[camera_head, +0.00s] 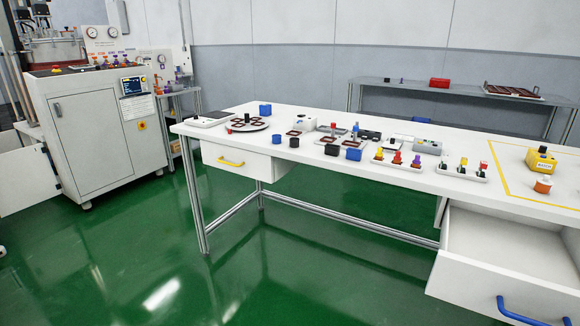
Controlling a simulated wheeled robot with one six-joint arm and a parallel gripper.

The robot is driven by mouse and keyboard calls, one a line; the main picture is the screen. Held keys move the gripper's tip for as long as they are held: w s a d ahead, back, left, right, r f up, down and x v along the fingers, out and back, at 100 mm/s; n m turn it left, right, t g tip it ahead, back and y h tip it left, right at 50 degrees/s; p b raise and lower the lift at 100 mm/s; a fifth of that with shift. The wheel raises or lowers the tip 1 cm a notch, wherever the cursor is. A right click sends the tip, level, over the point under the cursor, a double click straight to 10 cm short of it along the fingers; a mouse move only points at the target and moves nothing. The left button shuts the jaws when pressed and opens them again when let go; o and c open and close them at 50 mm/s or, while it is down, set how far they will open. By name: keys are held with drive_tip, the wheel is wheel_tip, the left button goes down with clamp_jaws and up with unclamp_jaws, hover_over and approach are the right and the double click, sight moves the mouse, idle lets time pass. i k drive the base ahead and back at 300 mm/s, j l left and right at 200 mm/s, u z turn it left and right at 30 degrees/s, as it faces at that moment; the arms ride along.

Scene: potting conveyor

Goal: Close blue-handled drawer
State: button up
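The blue-handled drawer (492,292) is under the right end of the white workbench (330,187). It is pulled well out, and its inside looks empty where it shows. Its blue handle (522,312) is on the front face, at the bottom right of the picture. The drawer's right side is cut off by the picture edge. A second drawer with a yellow handle (231,162) is at the left end of the bench and looks shut. My gripper is not in view.
Several small parts, cups and trays cover the bench top, with a yellow box (541,160) near its right end. A white machine cabinet (95,130) stands at left. A back table (450,92) stands by the wall. The green floor (310,265) before the bench is clear.

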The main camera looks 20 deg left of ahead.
sight(516, 269)
drive_tip(key=i+j+u, duration=0.1)
drive_tip(key=u, duration=0.15)
drive_tip(key=i+u, duration=0.1)
drive_tip(key=u, duration=0.2)
drive_tip(key=i+l+u, duration=0.45)
drive_tip(key=i, duration=0.15)
drive_tip(key=i+l, duration=0.15)
drive_tip(key=l, duration=0.2)
drive_tip(key=k+u, duration=0.1)
drive_tip(key=u, duration=0.35)
drive_tip(key=k+j+u, duration=0.1)
drive_tip(key=u, duration=0.4)
drive_tip(key=j+u, duration=0.2)
drive_tip(key=u, duration=0.25)
drive_tip(key=k+j+u, duration=0.1)
drive_tip(key=u, duration=0.4)
drive_tip(key=j+u, duration=0.25)
drive_tip(key=u, duration=0.2)
drive_tip(key=k+j+z, duration=0.15)
drive_tip(key=j+z, duration=0.35)
drive_tip(key=z, duration=0.3)
drive_tip(key=k+z, duration=0.1)
drive_tip(key=z, duration=0.35)
drive_tip(key=j+z, duration=0.1)
drive_tip(key=z, duration=0.3)
drive_tip(key=k+z, duration=0.1)
drive_tip(key=z, duration=0.3)
drive_tip(key=k+z, duration=0.1)
drive_tip(key=z, duration=0.35)
